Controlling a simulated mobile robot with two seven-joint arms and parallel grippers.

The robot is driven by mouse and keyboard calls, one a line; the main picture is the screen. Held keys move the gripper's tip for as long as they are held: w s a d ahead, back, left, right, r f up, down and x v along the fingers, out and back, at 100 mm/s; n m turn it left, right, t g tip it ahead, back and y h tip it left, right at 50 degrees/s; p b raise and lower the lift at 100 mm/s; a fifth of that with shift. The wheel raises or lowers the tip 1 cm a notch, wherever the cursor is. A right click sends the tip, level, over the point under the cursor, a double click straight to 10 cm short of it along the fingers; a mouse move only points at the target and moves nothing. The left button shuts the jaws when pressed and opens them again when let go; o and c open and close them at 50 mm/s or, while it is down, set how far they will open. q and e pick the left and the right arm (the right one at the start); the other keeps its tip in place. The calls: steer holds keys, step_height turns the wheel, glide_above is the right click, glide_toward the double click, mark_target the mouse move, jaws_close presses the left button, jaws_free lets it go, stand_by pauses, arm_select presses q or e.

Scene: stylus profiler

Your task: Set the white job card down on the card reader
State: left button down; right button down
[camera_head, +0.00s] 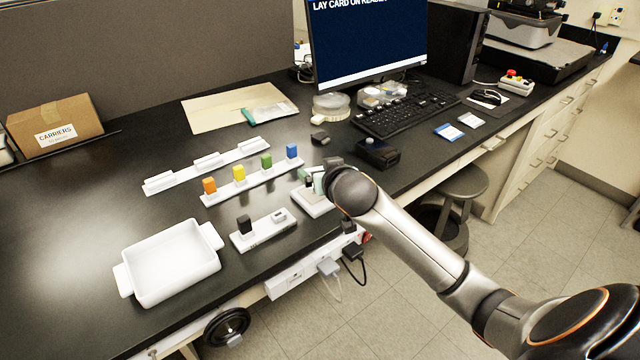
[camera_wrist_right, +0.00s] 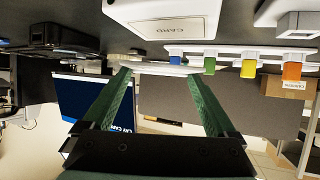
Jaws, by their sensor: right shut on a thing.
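My right gripper (camera_head: 318,182) is over the white card reader (camera_head: 313,203) near the front edge of the bench, and its wrist partly hides the reader. In the right wrist view, the two green fingers of this gripper (camera_wrist_right: 158,70) are shut on a thin white card (camera_wrist_right: 160,69), seen almost edge-on. The reader with its "CARD" label (camera_wrist_right: 180,25) shows close by, and a narrow gap seems to separate it from the card. Whether they touch anywhere is hard to tell. My left gripper is not in view.
A rack with orange, yellow, green and blue pieces (camera_head: 252,184) stands left of the reader. A small white holder (camera_head: 264,231) and a white tray (camera_head: 170,262) are nearer the front. A dark box (camera_head: 377,152) sits to the right. A blue card (camera_head: 447,132) and pale card (camera_head: 471,120) lie beyond.

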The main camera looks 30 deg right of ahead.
steer(key=shift+w+a+f, duration=0.1)
steer(key=shift+w+f, duration=0.05)
steer(key=shift+f, duration=0.8)
steer(key=shift+w+a+f, duration=0.1)
steer(key=shift+f, duration=0.8)
steer(key=shift+f, duration=0.15)
jaws_free()
steer(key=shift+r, duration=0.25)
steer(key=v, duration=1.2)
